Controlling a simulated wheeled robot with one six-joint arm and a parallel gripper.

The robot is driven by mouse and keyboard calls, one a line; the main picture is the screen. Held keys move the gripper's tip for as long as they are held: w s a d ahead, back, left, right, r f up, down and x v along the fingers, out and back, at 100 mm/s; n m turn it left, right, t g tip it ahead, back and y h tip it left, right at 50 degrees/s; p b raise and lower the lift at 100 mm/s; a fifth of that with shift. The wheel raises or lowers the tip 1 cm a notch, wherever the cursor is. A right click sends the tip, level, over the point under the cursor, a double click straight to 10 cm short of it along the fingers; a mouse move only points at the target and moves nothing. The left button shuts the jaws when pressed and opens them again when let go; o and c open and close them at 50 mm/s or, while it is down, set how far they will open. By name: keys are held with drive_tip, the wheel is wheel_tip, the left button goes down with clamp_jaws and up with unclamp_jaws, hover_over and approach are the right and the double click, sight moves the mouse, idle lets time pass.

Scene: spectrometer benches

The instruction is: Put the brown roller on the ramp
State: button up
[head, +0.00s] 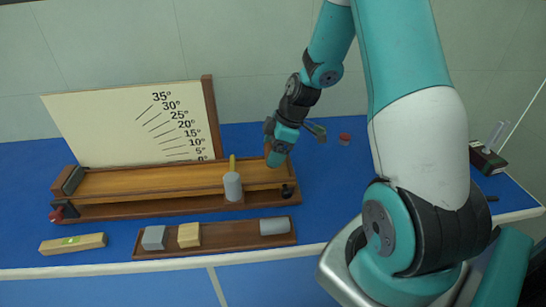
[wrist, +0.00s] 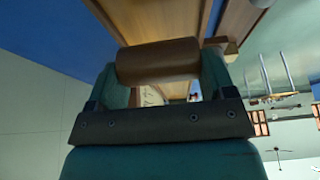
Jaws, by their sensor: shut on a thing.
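My gripper (head: 276,156) is shut on the brown roller (wrist: 158,62), which lies crosswise between the two fingers in the wrist view. In the head view my gripper is at the right end of the ramp (head: 140,183), a long wooden board on a wooden base, and mostly hides the roller. The ramp lies nearly flat. Whether the roller touches the board cannot be told.
An angle board (head: 90,130) stands behind. A wooden tray (head: 215,250) in front holds two blocks and a grey cylinder. A wooden bar (head: 90,242) lies left. A red-topped item (head: 344,139) stands behind right.

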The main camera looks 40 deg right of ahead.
drive_tip(key=shift+f, duration=1.6)
